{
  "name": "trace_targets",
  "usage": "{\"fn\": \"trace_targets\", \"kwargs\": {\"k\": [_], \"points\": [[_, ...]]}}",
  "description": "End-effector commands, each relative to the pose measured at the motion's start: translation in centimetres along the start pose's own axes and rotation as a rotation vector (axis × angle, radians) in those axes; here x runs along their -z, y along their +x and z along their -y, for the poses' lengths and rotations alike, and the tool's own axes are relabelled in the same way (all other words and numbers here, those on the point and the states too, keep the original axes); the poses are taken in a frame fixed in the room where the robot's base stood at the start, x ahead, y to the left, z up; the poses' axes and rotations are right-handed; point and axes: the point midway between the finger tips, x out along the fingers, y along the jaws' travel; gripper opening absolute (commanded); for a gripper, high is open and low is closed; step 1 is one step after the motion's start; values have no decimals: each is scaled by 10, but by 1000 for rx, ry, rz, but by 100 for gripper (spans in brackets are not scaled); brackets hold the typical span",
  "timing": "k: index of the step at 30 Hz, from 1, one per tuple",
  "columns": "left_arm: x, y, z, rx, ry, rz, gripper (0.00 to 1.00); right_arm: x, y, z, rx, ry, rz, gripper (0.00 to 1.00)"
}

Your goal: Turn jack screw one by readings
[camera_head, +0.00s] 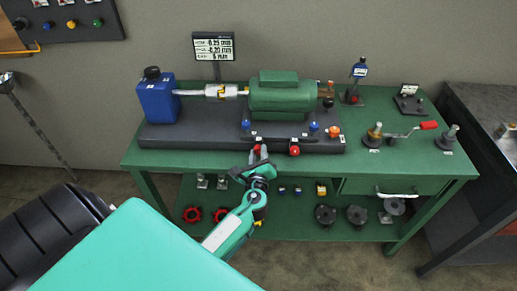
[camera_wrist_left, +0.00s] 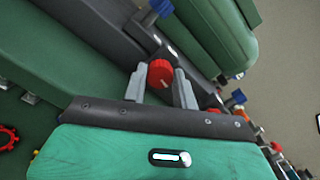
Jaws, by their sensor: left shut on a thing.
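My left gripper (camera_head: 260,152) is at the front edge of the dark base plate (camera_head: 190,138). It is shut on a red knob (camera_head: 257,148), which also shows between the two grey fingers in the left wrist view (camera_wrist_left: 160,73). A second red knob (camera_head: 294,150) sits further right on the same front edge, apart from the gripper. The labels by the knobs are too small to read. The readout screen (camera_head: 213,46) behind the bench shows several lines, two of them in mm, seemingly about 0.25 and 0.20; the signs are unclear. My right gripper is out of view.
A green motor (camera_head: 283,98) and a blue tank (camera_head: 157,100) joined by a shaft stand on the base plate. Blue knobs (camera_head: 314,126) and an orange knob (camera_head: 333,131) are near. A red-handled crank (camera_head: 428,125) lies at right. The bench's front left top (camera_head: 150,158) is clear.

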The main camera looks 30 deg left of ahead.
Motion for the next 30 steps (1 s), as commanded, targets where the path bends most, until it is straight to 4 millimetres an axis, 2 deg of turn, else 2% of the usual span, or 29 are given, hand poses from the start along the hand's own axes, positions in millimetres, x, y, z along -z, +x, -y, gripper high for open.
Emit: {"fn": "trace_targets", "kwargs": {"k": [1, 5, 16, 30], "points": [[-3, 0, 1, -1, 40, -2, 5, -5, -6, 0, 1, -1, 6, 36], [-2, 0, 1, 0, 137, -2, 5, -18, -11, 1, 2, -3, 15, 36], [-1, 0, 0, -1, 303, -1, 5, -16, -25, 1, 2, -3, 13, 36], [0, 0, -1, 0, 334, 0, 5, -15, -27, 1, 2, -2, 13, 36]]}}
